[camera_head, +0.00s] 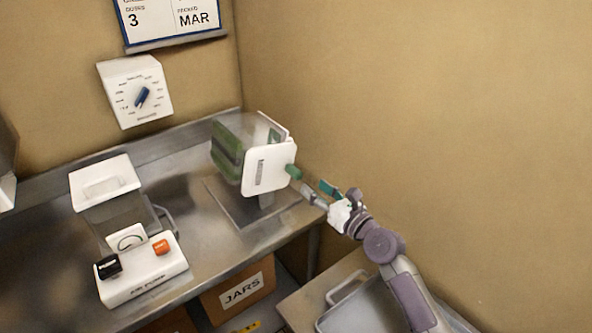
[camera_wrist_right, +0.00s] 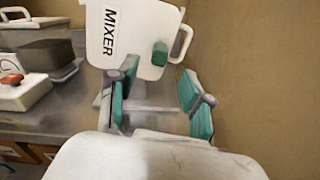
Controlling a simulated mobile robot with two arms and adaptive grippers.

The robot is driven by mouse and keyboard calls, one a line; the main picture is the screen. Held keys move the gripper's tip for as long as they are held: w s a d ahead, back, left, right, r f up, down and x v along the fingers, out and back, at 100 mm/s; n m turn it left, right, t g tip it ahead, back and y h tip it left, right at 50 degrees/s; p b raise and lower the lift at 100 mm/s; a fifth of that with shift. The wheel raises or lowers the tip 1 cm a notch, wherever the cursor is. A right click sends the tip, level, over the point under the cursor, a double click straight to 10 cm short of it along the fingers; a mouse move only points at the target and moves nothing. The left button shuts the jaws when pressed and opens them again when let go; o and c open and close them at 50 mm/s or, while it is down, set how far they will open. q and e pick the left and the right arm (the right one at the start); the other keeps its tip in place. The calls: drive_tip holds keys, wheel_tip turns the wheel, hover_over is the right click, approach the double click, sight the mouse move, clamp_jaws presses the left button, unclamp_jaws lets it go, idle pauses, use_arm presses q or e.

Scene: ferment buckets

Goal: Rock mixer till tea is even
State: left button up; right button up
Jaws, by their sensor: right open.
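The mixer (camera_head: 268,170) stands on the steel counter near the corner, a white panel with a green, dark-banded body (camera_head: 227,152) behind it. In the right wrist view its white face (camera_wrist_right: 120,35) reads MIXER, with a green knob (camera_wrist_right: 160,53) and a white handle (camera_wrist_right: 185,42) on its right side. My right gripper (camera_head: 319,192) is open and apart from the mixer, to the right of it. In the wrist view the open fingers (camera_wrist_right: 158,103) have green pads and nothing between them. I cannot make out the tea. My left gripper is out of view.
An air pump (camera_head: 150,275) with black and orange knobs stands on the counter at left, a clear-sided white-lidded container (camera_head: 105,190) behind it. A dial box (camera_head: 136,92) hangs on the wall. A JARS box (camera_head: 238,293) sits below. The right wall is close to my right arm.

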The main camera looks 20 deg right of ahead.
sight(300, 176)
drive_tip(key=x, duration=0.9)
clamp_jaws()
